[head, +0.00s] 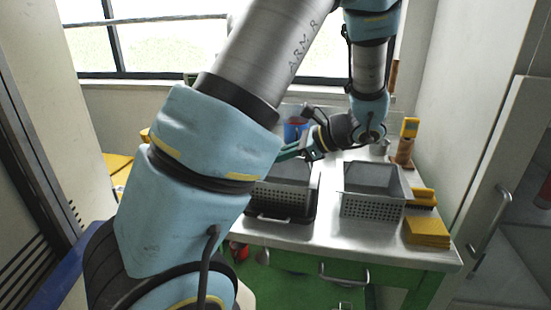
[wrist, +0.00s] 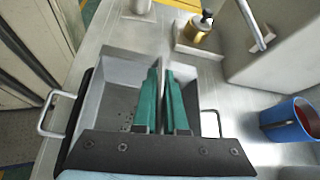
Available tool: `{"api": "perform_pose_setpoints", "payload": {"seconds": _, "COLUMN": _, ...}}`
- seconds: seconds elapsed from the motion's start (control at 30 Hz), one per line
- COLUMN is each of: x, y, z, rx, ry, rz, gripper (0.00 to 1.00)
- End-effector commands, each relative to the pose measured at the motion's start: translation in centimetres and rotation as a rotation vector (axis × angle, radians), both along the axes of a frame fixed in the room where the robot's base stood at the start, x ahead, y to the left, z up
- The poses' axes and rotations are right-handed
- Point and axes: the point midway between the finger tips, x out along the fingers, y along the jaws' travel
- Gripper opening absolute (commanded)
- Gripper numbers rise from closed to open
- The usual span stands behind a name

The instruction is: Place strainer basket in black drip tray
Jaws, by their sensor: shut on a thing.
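A grey perforated strainer basket (head: 284,196) sits at the left of the counter, partly hidden by my arm. It is in or just over the black drip tray (head: 303,219), whose rim shows around its lower front; I cannot tell whether it rests on the tray's bottom. My gripper (head: 288,152) reaches it from the right and above, fingers pointing left. In the wrist view the green fingers (wrist: 161,76) are close together, shut on the basket (wrist: 117,98). Dark tray edge (wrist: 84,102) and metal handles show beside the basket.
A second perforated basket (head: 371,206) stands right of the first. A blue cup (wrist: 290,120) stands behind the tray. A bottle (wrist: 197,32) stands beyond the fingers. A cabinet wall bounds the right.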

Motion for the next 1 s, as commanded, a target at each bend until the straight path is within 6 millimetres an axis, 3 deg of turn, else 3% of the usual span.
{"api": "perform_pose_setpoints", "payload": {"seconds": 0.3, "x": 0.0, "y": 0.0, "z": -0.7, "rx": -0.002, "ry": -0.002, "rz": 0.000, "gripper": 0.00}}
{"api": "perform_pose_setpoints", "payload": {"seconds": 0.33, "x": 0.0, "y": 0.0, "z": -0.7, "rx": -0.001, "ry": -0.001, "rz": 0.000, "gripper": 0.11}}
{"api": "perform_pose_setpoints", "payload": {"seconds": 0.6, "x": 0.0, "y": 0.0, "z": -0.7, "rx": -0.001, "ry": -0.001, "rz": -0.001, "gripper": 0.40}}
{"api": "perform_pose_setpoints", "payload": {"seconds": 0.87, "x": 0.0, "y": -0.1, "z": -0.6, "rx": -0.001, "ry": -0.001, "rz": -0.001, "gripper": 0.40}}
{"api": "perform_pose_setpoints", "payload": {"seconds": 1.0, "x": -0.3, "y": -1.1, "z": -0.1, "rx": -0.002, "ry": -0.004, "rz": -0.004, "gripper": 0.40}}
